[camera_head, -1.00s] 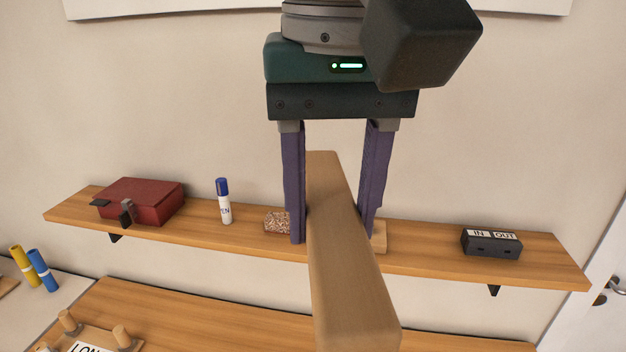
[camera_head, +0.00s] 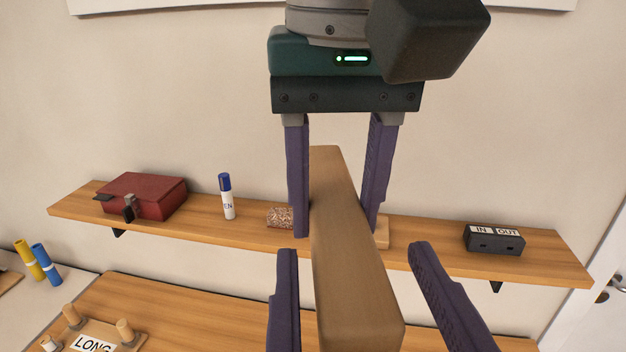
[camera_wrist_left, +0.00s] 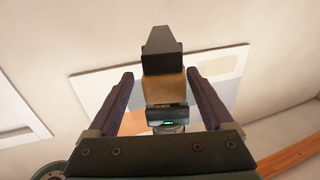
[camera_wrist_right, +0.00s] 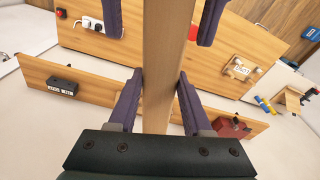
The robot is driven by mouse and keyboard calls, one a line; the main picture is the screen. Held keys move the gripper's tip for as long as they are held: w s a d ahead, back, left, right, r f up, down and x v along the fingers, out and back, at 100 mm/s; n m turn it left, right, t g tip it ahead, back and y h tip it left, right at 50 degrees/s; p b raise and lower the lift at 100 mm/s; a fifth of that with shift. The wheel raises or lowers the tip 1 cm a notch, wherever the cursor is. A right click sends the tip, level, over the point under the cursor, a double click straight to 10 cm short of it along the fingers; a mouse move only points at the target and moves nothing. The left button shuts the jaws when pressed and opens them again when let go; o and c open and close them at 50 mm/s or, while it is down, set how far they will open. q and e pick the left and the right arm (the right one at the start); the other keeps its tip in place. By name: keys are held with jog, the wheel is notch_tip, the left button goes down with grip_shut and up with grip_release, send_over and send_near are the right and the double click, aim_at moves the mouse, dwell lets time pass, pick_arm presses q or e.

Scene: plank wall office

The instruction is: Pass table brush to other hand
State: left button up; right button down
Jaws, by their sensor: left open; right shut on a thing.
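The table brush shows as a long light-brown wooden bar (camera_head: 350,270) in the head view, running from between my upper gripper's fingers towards me. My right gripper (camera_head: 336,230), the upper one, is shut on it. My left gripper (camera_head: 354,249), below, is open, with one finger on each side of the bar and clear gaps. The left wrist view shows the brush's wooden end (camera_wrist_left: 165,88) between the open fingers, with a dark block above it that I cannot identify. The right wrist view shows the bar (camera_wrist_right: 165,70) between the right fingers; bristles cannot be made out.
Behind is a wall shelf (camera_head: 430,258) with a red box (camera_head: 147,196), a white and blue stick (camera_head: 227,197), a speckled block (camera_head: 280,218) and a black in/out box (camera_head: 493,240). Below lies a wooden desk (camera_head: 190,315). The air around the grippers is free.

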aim_at(334, 225)
pick_arm(q)
jog(key=shift+w, duration=1.25)
jog(key=shift+d, duration=0.15)
grip_shut()
pick_arm(e)
jog(key=shift+a, duration=0.15)
jog(key=c, duration=0.6)
grip_release()
jog(key=o, duration=0.3)
jog(key=shift+o, duration=0.2)
